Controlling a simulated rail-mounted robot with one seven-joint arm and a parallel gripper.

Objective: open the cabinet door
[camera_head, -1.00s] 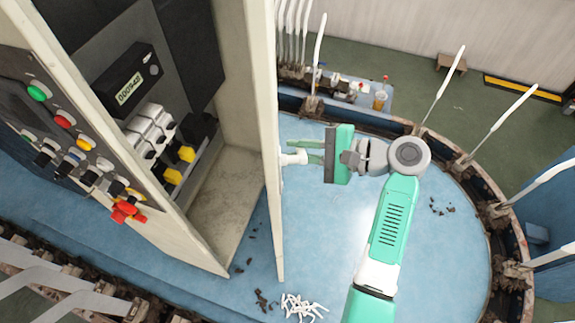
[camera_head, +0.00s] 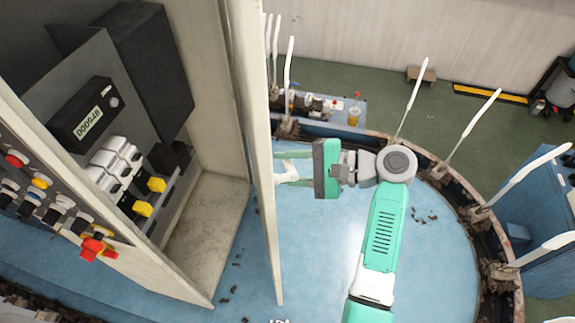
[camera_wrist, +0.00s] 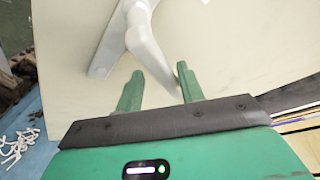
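The cabinet door (camera_head: 258,185) is a pale upright panel standing open, with the cabinet's inside visible to its left. A white lever handle (camera_wrist: 140,35) sits on the door's outer face; it also shows in the head view (camera_head: 287,179). My gripper (camera_wrist: 157,82) is at the handle, with one green finger on each side of the lever's free end. The fingers are apart. The lever lies close to the right finger in the wrist view, with a gap to the left finger. Whether any finger touches it I cannot tell.
The cabinet (camera_head: 215,225) holds a counter box (camera_head: 92,113) and switches, with buttons (camera_head: 40,180) on its front panel. White scraps (camera_wrist: 20,145) lie on the blue surface.

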